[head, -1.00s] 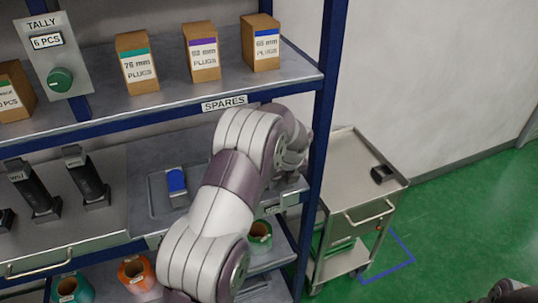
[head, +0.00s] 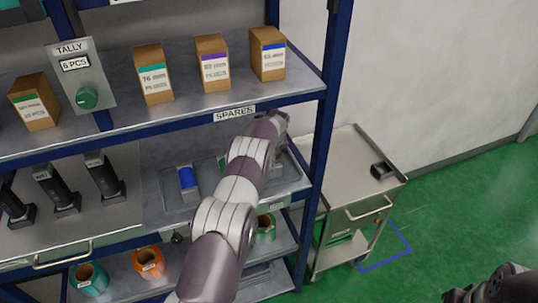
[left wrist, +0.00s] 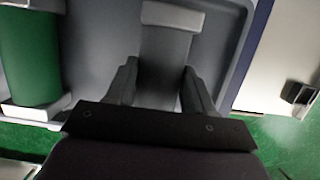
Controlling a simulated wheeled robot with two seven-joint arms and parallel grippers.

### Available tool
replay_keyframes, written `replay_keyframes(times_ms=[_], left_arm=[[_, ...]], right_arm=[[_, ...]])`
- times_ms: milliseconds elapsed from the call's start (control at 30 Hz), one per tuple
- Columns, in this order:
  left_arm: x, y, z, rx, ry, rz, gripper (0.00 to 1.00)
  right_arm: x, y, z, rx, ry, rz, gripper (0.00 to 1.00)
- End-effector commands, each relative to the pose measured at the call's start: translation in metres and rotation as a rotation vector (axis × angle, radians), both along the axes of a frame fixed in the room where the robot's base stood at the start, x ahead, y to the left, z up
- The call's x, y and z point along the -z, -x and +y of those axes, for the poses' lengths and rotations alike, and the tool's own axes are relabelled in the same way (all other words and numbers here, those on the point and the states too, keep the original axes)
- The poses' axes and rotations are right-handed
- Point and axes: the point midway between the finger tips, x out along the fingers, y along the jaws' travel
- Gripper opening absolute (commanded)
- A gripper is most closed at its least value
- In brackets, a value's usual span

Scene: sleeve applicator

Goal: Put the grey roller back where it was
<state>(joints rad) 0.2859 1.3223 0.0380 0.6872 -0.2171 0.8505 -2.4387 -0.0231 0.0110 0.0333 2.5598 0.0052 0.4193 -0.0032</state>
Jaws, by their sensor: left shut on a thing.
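In the left wrist view, the grey roller (left wrist: 162,65) lies between the two fingers of my left gripper (left wrist: 160,85), which is shut on it. A grey tray surface is behind it, and whether the roller touches it I cannot tell. A green roller (left wrist: 30,50) is to the left, apart from the gripper. In the head view, my left arm reaches onto the shelf under the SPARES label and hides the gripper and grey roller. A blue roller (head: 188,179) lies in the tray (head: 170,190) left of the arm. My right gripper (head: 480,292) is partly seen at lower right; its jaws are unclear.
A shelf above holds several plug boxes (head: 213,62) and a TALLY plate (head: 80,78). Black upright devices (head: 104,175) stand at left. Tape rolls (head: 148,262) sit below. A blue post (head: 325,130) stands right of the arm, with a steel trolley (head: 345,180) beyond.

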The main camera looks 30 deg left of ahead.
Motion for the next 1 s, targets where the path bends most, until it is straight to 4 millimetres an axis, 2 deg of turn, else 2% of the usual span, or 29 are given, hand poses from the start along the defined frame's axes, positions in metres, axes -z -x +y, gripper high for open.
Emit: replay_keyframes(times_ms=[33, 67, 100, 133, 433, 533, 633, 1000], left_arm=[[0.0, 0.0, 0.0, 0.0, -0.001, -0.002, 0.0], [0.001, 0.0, 0.0, 0.0, 0.001, 0.001, 0.62], [0.001, 0.0, 0.0, 0.0, 0.001, 0.001, 0.75], [0.001, 0.0, 0.0, 0.0, 0.001, 0.001, 0.78], [-0.001, 0.0, -0.001, 0.0, 0.0, 0.0, 0.78], [-0.01, 0.001, -0.003, 0.0, 0.0, -0.001, 0.78], [-0.028, 0.005, -0.007, 0.002, 0.0, -0.003, 0.78], [-0.025, 0.057, -0.068, 0.002, 0.0, 0.001, 0.78]], right_arm=[[0.001, 0.0, 0.0, 0.0, 0.0, 0.0, 0.0], [0.001, 0.0, 0.0, 0.0, 0.0, 0.0, 0.0], [0.001, 0.0, 0.0, 0.0, 0.0, 0.0, 0.0], [0.001, 0.0, 0.0, 0.0, 0.0, 0.0, 0.0], [0.001, 0.0, 0.0, 0.0, 0.0, 0.0, 0.0], [0.005, 0.0, 0.0, 0.0, 0.0, 0.0, 0.0], [0.011, 0.0, 0.0, 0.0, 0.0, 0.0, 0.0], [0.04, 0.0, 0.0, 0.0, 0.0, 0.0, 0.0]])
